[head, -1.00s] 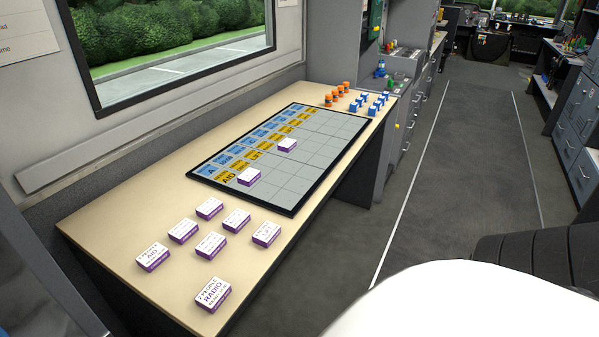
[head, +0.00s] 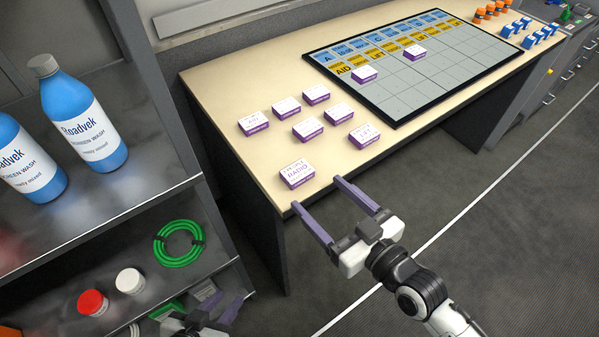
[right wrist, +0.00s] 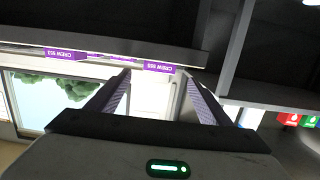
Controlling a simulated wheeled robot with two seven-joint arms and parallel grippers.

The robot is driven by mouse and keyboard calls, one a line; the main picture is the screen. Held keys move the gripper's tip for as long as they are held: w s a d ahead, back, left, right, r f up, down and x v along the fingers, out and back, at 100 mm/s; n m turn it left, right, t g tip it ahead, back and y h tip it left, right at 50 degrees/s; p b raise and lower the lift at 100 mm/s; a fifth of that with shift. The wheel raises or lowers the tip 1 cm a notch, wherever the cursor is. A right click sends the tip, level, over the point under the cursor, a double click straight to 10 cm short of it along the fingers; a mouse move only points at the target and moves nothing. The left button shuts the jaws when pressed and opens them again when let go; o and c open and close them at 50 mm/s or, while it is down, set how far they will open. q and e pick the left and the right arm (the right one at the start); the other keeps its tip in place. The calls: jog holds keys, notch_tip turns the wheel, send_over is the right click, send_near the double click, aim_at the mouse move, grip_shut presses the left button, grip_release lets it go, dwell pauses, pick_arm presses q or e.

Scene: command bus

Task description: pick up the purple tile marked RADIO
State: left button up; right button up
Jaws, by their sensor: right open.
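The RADIO tile (head: 297,173), white-topped with purple sides, lies flat at the near edge of the table. My right gripper (head: 317,194) is open and empty, just in front of the tile and apart from it, its fingers pointing at the table edge. In the right wrist view, a purple tile edge (right wrist: 158,68) shows beyond the open fingers; it appears to be the RADIO tile, though its top face is not readable there. My left gripper (head: 208,318) is low at the bottom of the head view, partly cut off, by the shelf.
Several similar tiles, including one marked AID (head: 253,123), lie behind the RADIO tile. A grey grid board (head: 433,83) carries two tiles. A shelf unit (head: 120,215) with blue bottles (head: 83,115) stands at left. The floor (head: 480,220) right of the table is clear.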

aim_at(301, 174)
jog(key=x, duration=0.9)
jog(key=shift+w+a+r, duration=0.2)
jog(key=shift+w, duration=0.1)
jog(key=c, duration=1.2)
jog(key=shift+o, duration=0.2)
